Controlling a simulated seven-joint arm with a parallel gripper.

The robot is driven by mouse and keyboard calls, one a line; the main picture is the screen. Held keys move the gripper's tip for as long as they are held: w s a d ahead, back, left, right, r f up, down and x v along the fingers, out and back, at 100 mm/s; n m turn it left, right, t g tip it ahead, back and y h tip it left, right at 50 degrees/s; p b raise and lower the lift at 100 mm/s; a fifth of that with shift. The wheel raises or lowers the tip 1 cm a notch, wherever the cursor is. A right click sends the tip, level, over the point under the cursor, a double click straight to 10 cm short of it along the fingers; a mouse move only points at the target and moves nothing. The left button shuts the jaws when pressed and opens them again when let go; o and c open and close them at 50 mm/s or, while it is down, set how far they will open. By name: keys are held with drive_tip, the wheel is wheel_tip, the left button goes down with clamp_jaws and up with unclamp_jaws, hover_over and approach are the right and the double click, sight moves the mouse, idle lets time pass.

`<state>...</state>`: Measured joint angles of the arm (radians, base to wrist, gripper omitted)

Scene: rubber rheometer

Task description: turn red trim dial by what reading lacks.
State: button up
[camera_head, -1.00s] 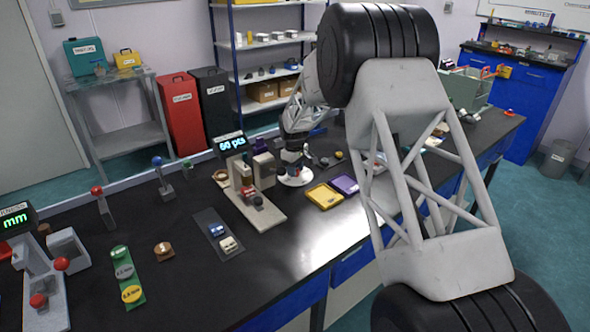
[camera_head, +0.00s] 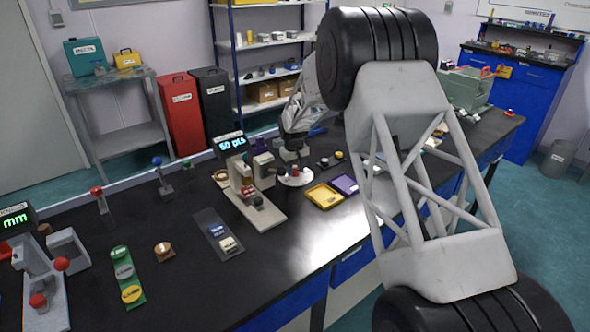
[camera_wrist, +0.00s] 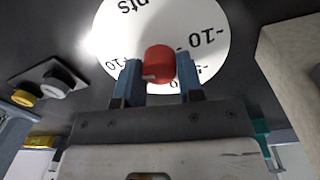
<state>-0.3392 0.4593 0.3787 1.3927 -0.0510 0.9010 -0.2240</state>
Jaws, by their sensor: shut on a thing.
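My gripper (camera_wrist: 158,76) is shut on the dial, with one blue finger on each side. A pale pointer mark shows on the dial's near side. In the head view, the white plate (camera_head: 299,180) lies on the bench under my gripper, which largely hides the dial. A display (camera_head: 230,142) beside the rheometer (camera_head: 243,182) shows blue digits, apparently 50 or 60 pts.
Yellow (camera_head: 323,196) and purple (camera_head: 345,184) trays lie right of the plate. A beige block (camera_wrist: 290,55) stands close at the right in the wrist view.

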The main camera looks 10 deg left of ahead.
drive_tip(key=o, duration=0.9)
drive_tip(key=shift+r, duration=0.1)
drive_tip(key=shift+a+r, duration=0.15)
drive_tip(key=shift+r, duration=3.7)
drive_tip(key=shift+s, duration=0.1)
